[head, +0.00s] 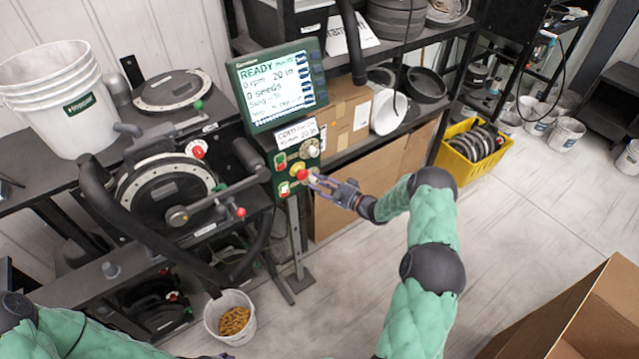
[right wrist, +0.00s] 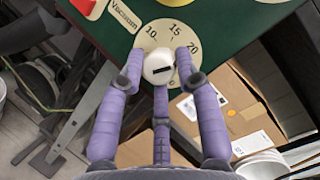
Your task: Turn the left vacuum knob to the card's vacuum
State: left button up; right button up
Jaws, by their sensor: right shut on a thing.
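My right gripper (head: 318,180) reaches the lower right of the green control panel (head: 283,180) beside the seed meter. In the right wrist view its purple fingers (right wrist: 160,80) are closed around a white knob (right wrist: 157,66) with a short dark mark. The knob sits on a cream dial (right wrist: 170,35) marked 10, 15 and 20, with a "Vacuum" label (right wrist: 124,15) at its left. I cannot tell the knob's exact setting. A white card (head: 297,134) under the screen (head: 278,86) seems to read corn and 20 in.
The screen reads READY and 20 in. A red button (head: 302,174) and other knobs sit close to my right fingers. The seed meter (head: 168,190) stands at left, a bucket of seed (head: 231,317) below. A cardboard box (head: 585,315) is at lower right. Floor between is clear.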

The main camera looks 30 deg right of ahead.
jog(key=shift+s+a+f, duration=0.1)
jog(key=shift+a+f, duration=0.05)
jog(key=shift+a, duration=0.25)
jog(key=o, duration=1)
jog(key=shift+o, duration=0.5)
jog(key=shift+r, duration=0.2)
jog(key=shift+d, duration=0.1)
jog(key=shift+d, duration=0.1)
jog(key=shift+s+d, duration=0.3)
jog(key=shift+s, duration=0.1)
jog(key=v, duration=1)
jog(key=shift+s, duration=0.45)
